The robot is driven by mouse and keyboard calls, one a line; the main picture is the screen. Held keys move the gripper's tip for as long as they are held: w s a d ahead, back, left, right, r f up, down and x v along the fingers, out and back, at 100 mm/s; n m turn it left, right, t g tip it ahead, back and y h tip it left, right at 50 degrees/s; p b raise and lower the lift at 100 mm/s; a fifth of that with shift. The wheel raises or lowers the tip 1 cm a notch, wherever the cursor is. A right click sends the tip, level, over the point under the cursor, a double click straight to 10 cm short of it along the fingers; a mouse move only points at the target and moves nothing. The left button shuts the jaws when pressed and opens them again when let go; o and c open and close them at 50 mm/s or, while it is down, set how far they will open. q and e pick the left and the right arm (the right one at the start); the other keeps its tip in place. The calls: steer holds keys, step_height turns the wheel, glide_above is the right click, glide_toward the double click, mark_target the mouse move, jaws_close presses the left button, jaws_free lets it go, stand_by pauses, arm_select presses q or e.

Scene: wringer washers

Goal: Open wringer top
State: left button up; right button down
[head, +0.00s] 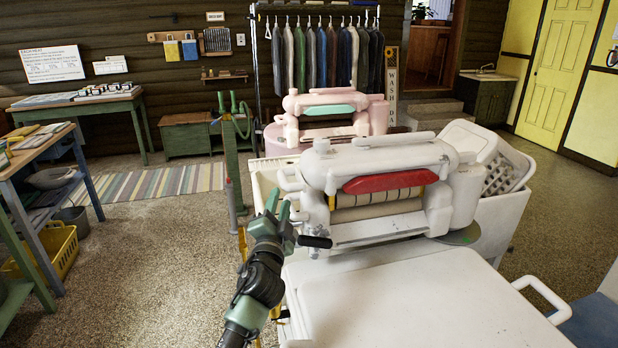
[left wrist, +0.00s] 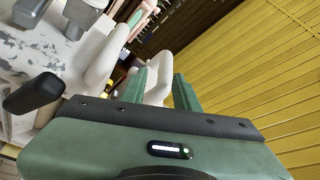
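The white wringer (head: 385,165) stands on a white washer (head: 430,300). Its top carries a red bar (head: 390,181) above the rollers, and the top sits down over them. A white curved lever (head: 289,180) sticks out at the wringer's left end, and a black handle (head: 315,242) lies below it. My left gripper (head: 278,204) is at the wringer's left end, just below the lever. In the left wrist view its green fingers (left wrist: 158,90) are apart, with a white curved part (left wrist: 157,85) showing between and beyond them. I cannot tell whether they touch it. My right gripper is not in view.
A pink wringer washer (head: 325,110) stands behind, near a rack of hanging clothes (head: 325,55). A green post (head: 230,150) stands to the left. A white basket (head: 490,155) is at the right. Speckled floor is free at left of the washer.

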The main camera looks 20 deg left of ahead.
mark_target(285, 174)
arm_select(q)
steer(key=x, duration=0.5)
steer(key=r+x, duration=0.1)
steer(key=x, duration=0.1)
steer(key=shift+w+r, duration=0.15)
steer(key=shift+w, duration=0.1)
jaws_close()
stand_by(1.2)
